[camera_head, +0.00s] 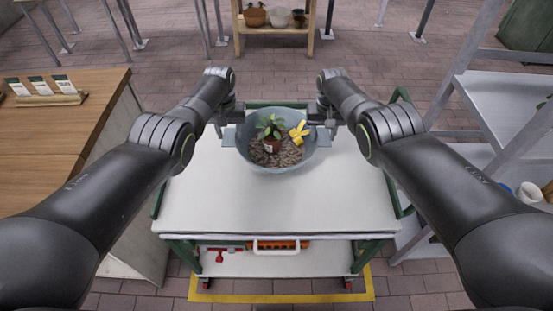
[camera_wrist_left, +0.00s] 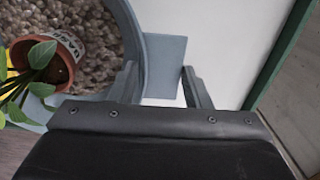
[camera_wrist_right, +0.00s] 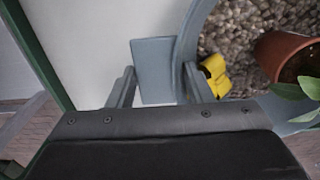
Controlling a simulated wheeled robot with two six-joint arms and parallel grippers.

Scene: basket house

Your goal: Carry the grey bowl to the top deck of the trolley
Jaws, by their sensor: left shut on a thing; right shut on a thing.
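The grey bowl (camera_head: 262,167) is over the far part of the white top deck (camera_head: 280,208) of the trolley, upright. It holds brown pebbles, a small potted plant (camera_head: 271,138) and a yellow object (camera_head: 299,132). My left gripper (camera_head: 231,122) is shut on the bowl's left handle tab, also seen in the left wrist view (camera_wrist_left: 165,62). My right gripper (camera_head: 325,119) is shut on the right handle tab, which shows in the right wrist view (camera_wrist_right: 153,70). I cannot tell whether the bowl's underside touches the deck.
The near deck is clear. The trolley's lower deck (camera_head: 315,263) carries red and orange items. A wooden counter (camera_head: 75,120) with cards stands at left. A grey shelf rack (camera_head: 505,100) with mugs below stands at right. A wooden shelf (camera_head: 275,30) with pots is behind.

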